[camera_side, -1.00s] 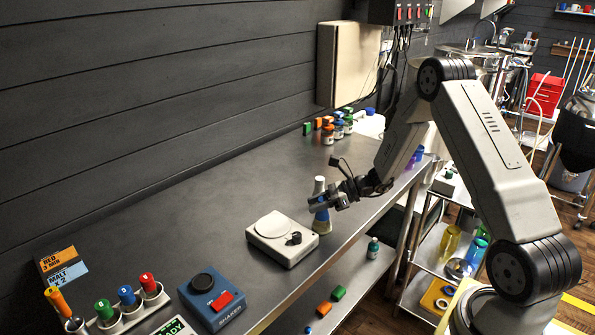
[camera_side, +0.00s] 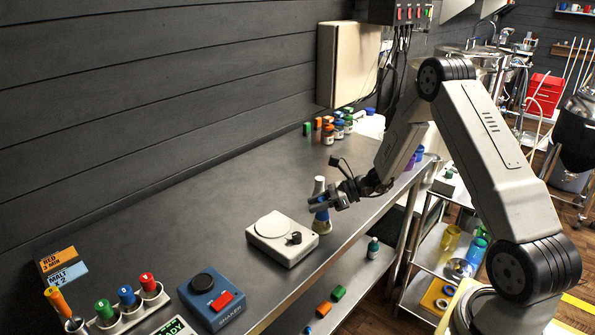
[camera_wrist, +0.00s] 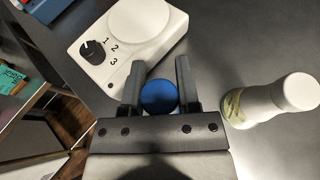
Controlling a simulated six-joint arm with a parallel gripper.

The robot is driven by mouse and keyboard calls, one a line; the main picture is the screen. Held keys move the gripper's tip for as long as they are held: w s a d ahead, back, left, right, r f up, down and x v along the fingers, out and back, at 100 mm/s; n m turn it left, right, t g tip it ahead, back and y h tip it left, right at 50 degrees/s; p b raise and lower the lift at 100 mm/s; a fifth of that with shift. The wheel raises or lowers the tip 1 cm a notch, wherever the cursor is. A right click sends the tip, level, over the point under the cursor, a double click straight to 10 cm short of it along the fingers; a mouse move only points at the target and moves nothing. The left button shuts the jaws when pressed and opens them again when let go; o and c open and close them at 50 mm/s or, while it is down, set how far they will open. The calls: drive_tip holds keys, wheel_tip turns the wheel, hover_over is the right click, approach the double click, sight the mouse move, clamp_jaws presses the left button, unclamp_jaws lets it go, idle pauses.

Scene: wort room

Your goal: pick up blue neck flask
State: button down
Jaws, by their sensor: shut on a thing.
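The blue neck flask has a blue neck (camera_side: 322,215) and a pale body, seen just below my gripper in the side view. Its round blue top (camera_wrist: 159,97) shows between my fingers in the wrist view. My gripper (camera_side: 320,204) is shut on the neck, with one finger on each side of it. The fingers (camera_wrist: 159,78) hide part of the flask, and its body is hidden in the wrist view. I cannot tell whether its base touches the bench.
A white-necked flask (camera_wrist: 265,102) stands close by, to the right of my gripper in the wrist view. A white stirrer with a dial (camera_side: 283,240) is just left. A blue shaker (camera_side: 211,300) and a vial rack are front left. Several bottles (camera_side: 340,127) stand behind. The bench's middle is clear.

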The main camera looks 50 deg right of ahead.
drive_tip(key=shift+r, duration=0.15)
idle(0.3)
drive_tip(key=shift+r, duration=0.8)
drive_tip(key=s+a+r, duration=0.3)
drive_tip(key=s+r, duration=0.8)
drive_tip(key=s, duration=0.2)
drive_tip(key=shift+s, duration=0.35)
drive_tip(key=w+a+n+g+y, duration=0.1)
drive_tip(key=w+a, duration=0.2)
drive_tip(key=w, duration=0.3)
drive_tip(key=w+a+n+g+y, duration=0.1)
drive_tip(key=w+a+n+g, duration=0.1)
drive_tip(key=w, duration=0.5)
drive_tip(key=w+a+f+n+g+y, duration=0.1)
drive_tip(key=w+a, duration=0.3)
drive_tip(key=w, duration=0.3)
drive_tip(key=shift+w+n, duration=0.2)
drive_tip(key=shift+n, duration=0.1)
